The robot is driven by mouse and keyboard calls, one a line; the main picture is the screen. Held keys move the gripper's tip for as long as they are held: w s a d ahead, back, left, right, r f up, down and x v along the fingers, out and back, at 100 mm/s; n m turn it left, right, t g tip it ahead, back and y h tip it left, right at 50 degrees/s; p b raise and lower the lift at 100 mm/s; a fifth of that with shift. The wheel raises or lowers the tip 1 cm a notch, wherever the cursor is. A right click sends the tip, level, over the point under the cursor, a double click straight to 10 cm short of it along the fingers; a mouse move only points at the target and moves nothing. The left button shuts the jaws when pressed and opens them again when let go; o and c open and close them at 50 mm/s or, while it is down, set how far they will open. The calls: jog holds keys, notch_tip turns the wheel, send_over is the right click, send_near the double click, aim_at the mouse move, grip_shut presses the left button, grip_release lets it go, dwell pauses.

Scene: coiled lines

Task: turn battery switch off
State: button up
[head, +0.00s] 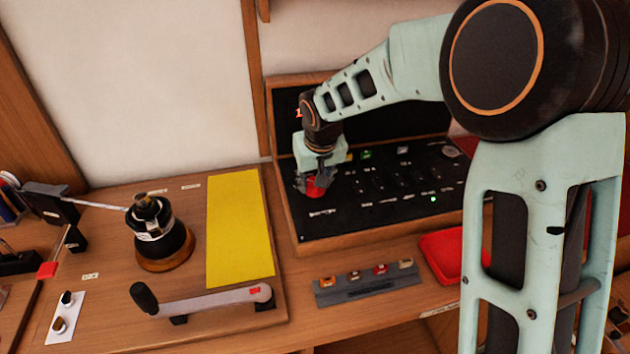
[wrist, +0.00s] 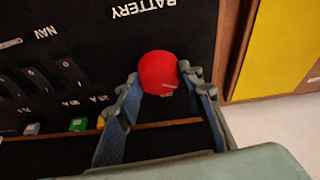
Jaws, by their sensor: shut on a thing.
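The battery switch is a round red knob (wrist: 158,72) on a black panel (wrist: 100,50), with the white word BATTERY beside it in the wrist view. My gripper (wrist: 165,88) has one finger on each side of the knob and is shut on it. In the head view my gripper (head: 315,184) points down at the left end of the panel, and the red knob (head: 316,190) shows between its fingers. The knob's pointer position cannot be told.
The panel (head: 385,215) sits in a wooden frame and holds several small switches and a green light (head: 433,199). A yellow sheet (head: 238,228), a winch (head: 160,238) and a crank handle (head: 205,301) are at left. A red tray (head: 440,250) and a fuse strip (head: 368,284) lie in front.

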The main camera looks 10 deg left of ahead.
jog(key=shift+a+f+m+b, duration=0.15)
jog(key=shift+m+b, duration=0.15)
jog(key=shift+b, duration=0.2)
jog(key=shift+f+m+h+b, duration=0.1)
jog(key=shift+m+h+b, duration=0.2)
jog(key=shift+m+b, duration=0.5)
jog(key=m+h+b, duration=0.1)
jog(key=m+b, duration=0.1)
jog(key=shift+a+b, duration=0.1)
jog(key=shift+b, duration=0.3)
jog(key=m, duration=0.1)
jog(key=m+h+b, duration=0.1)
jog(key=m, duration=0.1)
jog(key=shift+r+m, duration=0.2)
jog(key=shift+m, duration=0.1)
jog(key=shift+w+a+r+m+g+h+p, duration=0.2)
jog(key=shift+m+h, duration=0.25)
jog(key=shift+m, duration=0.5)
jog(key=shift+s+d+f+m+g+h+p, duration=0.1)
jog(key=shift+m+h+p, duration=0.25)
jog(key=shift+m, duration=0.6)
jog(key=o, duration=1.2)
jog(key=shift+c, duration=0.2)
